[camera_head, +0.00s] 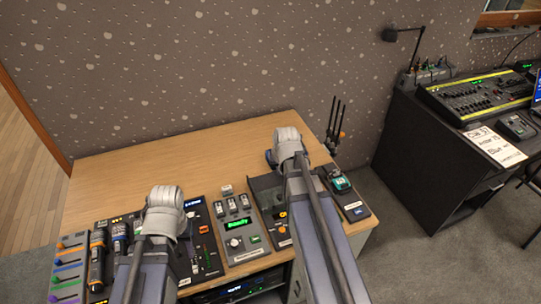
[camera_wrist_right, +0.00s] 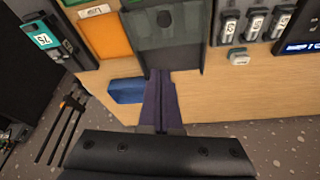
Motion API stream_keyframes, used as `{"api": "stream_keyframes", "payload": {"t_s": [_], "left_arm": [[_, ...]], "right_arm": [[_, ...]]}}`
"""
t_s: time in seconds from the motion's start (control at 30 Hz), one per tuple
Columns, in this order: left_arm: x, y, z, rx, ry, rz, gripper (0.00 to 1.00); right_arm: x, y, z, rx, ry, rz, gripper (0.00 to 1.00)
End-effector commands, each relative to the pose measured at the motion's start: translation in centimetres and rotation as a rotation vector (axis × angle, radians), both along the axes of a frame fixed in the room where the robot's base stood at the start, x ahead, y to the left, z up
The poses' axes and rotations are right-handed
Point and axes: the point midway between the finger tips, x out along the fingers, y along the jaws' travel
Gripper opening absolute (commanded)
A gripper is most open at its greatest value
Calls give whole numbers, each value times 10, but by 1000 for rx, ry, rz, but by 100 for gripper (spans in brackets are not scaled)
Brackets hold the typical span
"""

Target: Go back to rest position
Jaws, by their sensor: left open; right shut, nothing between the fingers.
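My left gripper (camera_head: 165,205) is low over the left control panels in the head view. Its pale wrist shows, and its fingers are mostly hidden by my own arm. My right gripper (camera_head: 288,145) is further back, over the rear right part of the wooden desk (camera_head: 190,150). In the right wrist view, the right gripper's dark fingers (camera_wrist_right: 161,80) are shut with nothing between them, in front of a dark grey panel (camera_wrist_right: 163,40). A blue block (camera_wrist_right: 127,90) lies beside the fingers in that view.
Fader panels (camera_head: 70,265) and a module with a green display (camera_head: 238,225) line the desk front. A teal-topped device (camera_head: 340,183) and black antennas (camera_head: 335,125) are at the right. The desk's back left is clear. A black desk (camera_head: 400,150) stands at the right.

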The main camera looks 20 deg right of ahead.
Motion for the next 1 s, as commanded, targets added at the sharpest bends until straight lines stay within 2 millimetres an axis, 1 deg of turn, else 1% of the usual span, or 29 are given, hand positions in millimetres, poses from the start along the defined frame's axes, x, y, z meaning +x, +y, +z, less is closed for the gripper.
{"api": "stream_keyframes", "payload": {"t_s": [0.17,0.23,0.27,0.37,0.4,0.47,0.5,0.6,0.7,0.8,0.9,1.0], "left_arm": [[0,0,-1,0,0,0,50],[0,0,-1,0,0,0,50],[0,0,-1,0,0,0,50],[0,0,-1,0,0,0,50],[0,0,-1,0,0,0,50],[0,0,-1,0,0,0,50],[0,0,-1,0,0,0,50],[0,0,-1,0,0,0,50],[0,0,-1,0,0,0,50],[0,0,-1,0,0,0,50],[0,0,-1,0,0,0,50],[0,0,-1,0,0,0,50]], "right_arm": [[0,2,-1,0,2,4,0],[-3,14,-2,0,14,26,0],[-5,22,-2,-1,23,43,0],[-19,67,-6,-2,79,133,0],[-28,89,-7,-6,107,179,0],[-43,122,-9,-13,154,253,0],[-55,142,-10,-19,185,299,0],[-84,185,-12,-39,257,409,0],[-111,216,-13,-60,317,500,0],[-132,236,-12,-79,363,565,0],[-145,247,-12,-92,391,604,0],[-151,252,-12,-99,404,622,0]]}}
